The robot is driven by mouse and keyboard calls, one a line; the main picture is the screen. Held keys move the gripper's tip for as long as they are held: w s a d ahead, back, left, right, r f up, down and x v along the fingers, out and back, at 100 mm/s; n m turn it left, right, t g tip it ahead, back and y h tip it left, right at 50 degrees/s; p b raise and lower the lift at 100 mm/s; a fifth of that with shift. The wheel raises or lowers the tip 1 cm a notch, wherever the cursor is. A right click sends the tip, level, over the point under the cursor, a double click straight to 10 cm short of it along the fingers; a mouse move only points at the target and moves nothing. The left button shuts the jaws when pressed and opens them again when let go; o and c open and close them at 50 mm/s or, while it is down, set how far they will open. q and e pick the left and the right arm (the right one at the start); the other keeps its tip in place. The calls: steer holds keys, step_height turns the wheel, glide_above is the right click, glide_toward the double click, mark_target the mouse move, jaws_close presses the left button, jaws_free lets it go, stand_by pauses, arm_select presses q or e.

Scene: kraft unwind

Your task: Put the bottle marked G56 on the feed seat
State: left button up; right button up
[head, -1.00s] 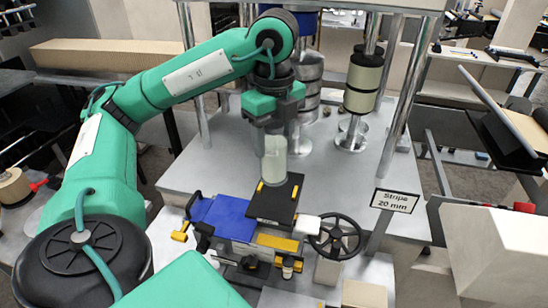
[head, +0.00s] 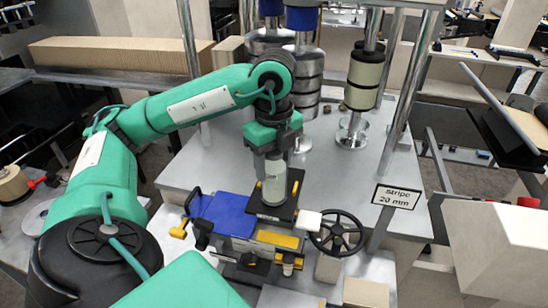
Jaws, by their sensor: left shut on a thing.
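A pale, whitish cylindrical bottle (head: 274,186) stands upright in the middle of the head view; I cannot read any marking on it. My left gripper (head: 273,168) points down from above and is shut on the bottle's upper part. The bottle's base is at the black square seat (head: 262,211) with yellow marks; I cannot tell whether it touches. My right gripper is not in view.
A blue block (head: 222,213) lies left of the seat, and a black handwheel (head: 341,234) stands to its right. A "Stripe 20 mm" sign (head: 396,197) hangs at right. Rollers on posts (head: 363,78) stand behind. The grey plate (head: 333,172) has bare room.

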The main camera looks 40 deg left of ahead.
arm_select(q)
steer(key=shift+f, duration=0.2)
steer(key=o, duration=1.2)
steer(key=shift+r, duration=0.1)
steer(key=shift+c, duration=0.2)
steer(key=shift+r, duration=0.45)
step_height(320, 180, up, 5)
steer(key=shift+f+p, duration=0.2)
steer(key=shift+p, duration=0.1)
steer(key=shift+r+p, duration=1)
steer(key=shift+r, duration=2.4)
